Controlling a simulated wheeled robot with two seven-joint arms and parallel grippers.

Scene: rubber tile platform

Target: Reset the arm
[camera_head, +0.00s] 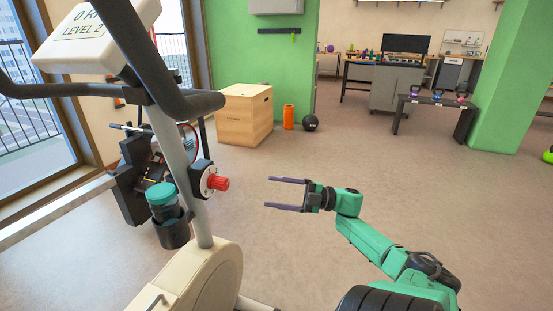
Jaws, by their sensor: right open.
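My right arm (372,243) is green and comes in from the lower right. Its gripper (284,194) points left with its two dark fingers apart and nothing between them. It is held in the air to the right of an exercise bike, apart from the bike's red knob (218,183). My left gripper is not in view.
The exercise bike (190,285) fills the left side, with handlebars, a display (95,38) and a bottle (163,203) in a holder. A wooden box (244,115), orange roller (289,117) and black ball (310,122) stand behind. The floor (480,210) at right is clear.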

